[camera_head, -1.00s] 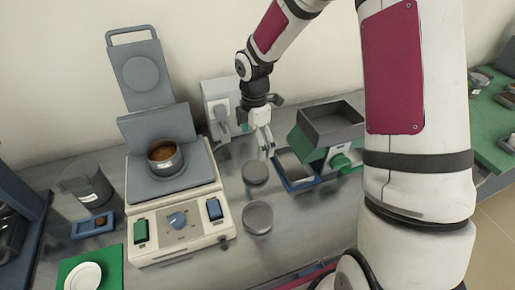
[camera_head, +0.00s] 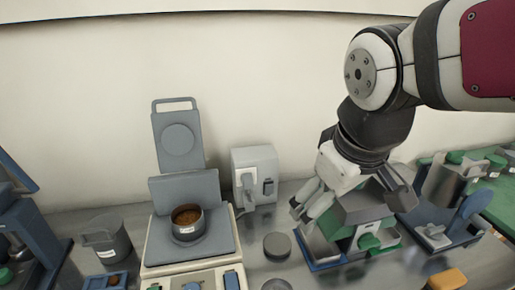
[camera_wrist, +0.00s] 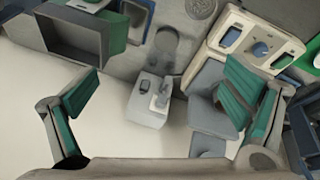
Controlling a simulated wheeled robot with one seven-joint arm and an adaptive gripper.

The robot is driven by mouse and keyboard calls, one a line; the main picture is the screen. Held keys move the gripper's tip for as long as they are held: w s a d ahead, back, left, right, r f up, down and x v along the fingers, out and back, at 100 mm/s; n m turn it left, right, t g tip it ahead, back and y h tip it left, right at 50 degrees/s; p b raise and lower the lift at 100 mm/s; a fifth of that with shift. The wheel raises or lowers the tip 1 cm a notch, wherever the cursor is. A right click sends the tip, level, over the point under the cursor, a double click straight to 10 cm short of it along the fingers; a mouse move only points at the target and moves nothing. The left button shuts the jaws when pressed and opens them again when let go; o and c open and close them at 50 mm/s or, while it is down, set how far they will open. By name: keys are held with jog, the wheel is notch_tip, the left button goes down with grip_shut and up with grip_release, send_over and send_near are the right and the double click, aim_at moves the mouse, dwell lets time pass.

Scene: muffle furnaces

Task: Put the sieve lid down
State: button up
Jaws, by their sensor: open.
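Two flat round grey pieces lie on the bench in the head view: one disc (camera_head: 277,245) in front of the small white device, and another disc (camera_head: 277,285) at the bottom edge. I cannot tell which is the sieve lid. A round ribbed disc (camera_wrist: 200,8) also shows at the top of the wrist view. A metal sieve pan (camera_head: 187,222) with brown contents stands on the shaker plate. My gripper (camera_head: 350,205) is open and empty, above and in front of the grey hopper box. Its green-padded fingers are spread wide in the wrist view (camera_wrist: 160,78).
The shaker (camera_head: 160,252) with its raised panel stands left of the discs. A white device (camera_head: 256,175) stands by the wall. A blue tray (camera_head: 318,246) and the grey hopper (camera_head: 362,212) are under my gripper. A metal can (camera_head: 447,183) is at right.

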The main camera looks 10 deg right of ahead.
jog(key=s+m, duration=0.2)
jog(key=s, duration=0.1)
jog(key=s+m+t+y, duration=0.1)
jog(key=s, duration=0.1)
jog(key=shift+s+a+r+m, duration=0.2)
jog(key=shift+a+r+m, duration=0.1)
jog(key=shift+a+r, duration=0.1)
